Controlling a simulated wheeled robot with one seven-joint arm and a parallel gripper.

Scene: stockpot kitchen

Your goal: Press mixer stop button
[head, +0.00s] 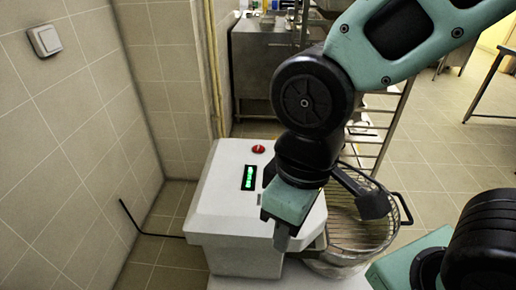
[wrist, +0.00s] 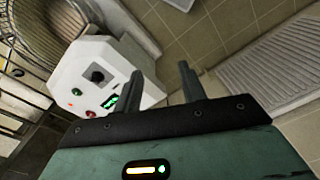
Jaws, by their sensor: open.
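The mixer (head: 225,205) is a white machine at the lower middle of the head view. A round red button (head: 258,149) sits on its top face beside a lit green display (head: 249,177). My gripper (head: 284,238) hangs in front of the mixer's right part, with its fingers pointing down. In the wrist view my gripper (wrist: 163,76) has its two fingers apart with nothing between them. The mixer (wrist: 125,62) lies left of the fingers there, with a black knob (wrist: 97,76), small lights and a red button (wrist: 90,113) near the display. The fingers appear clear of the button.
A wire guard (head: 352,215) covers the bowl to the right of the mixer. A tiled wall (head: 75,130) with a switch (head: 45,40) stands at left. A metal rack stands behind the bowl. A slatted floor grate (wrist: 265,65) shows in the wrist view.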

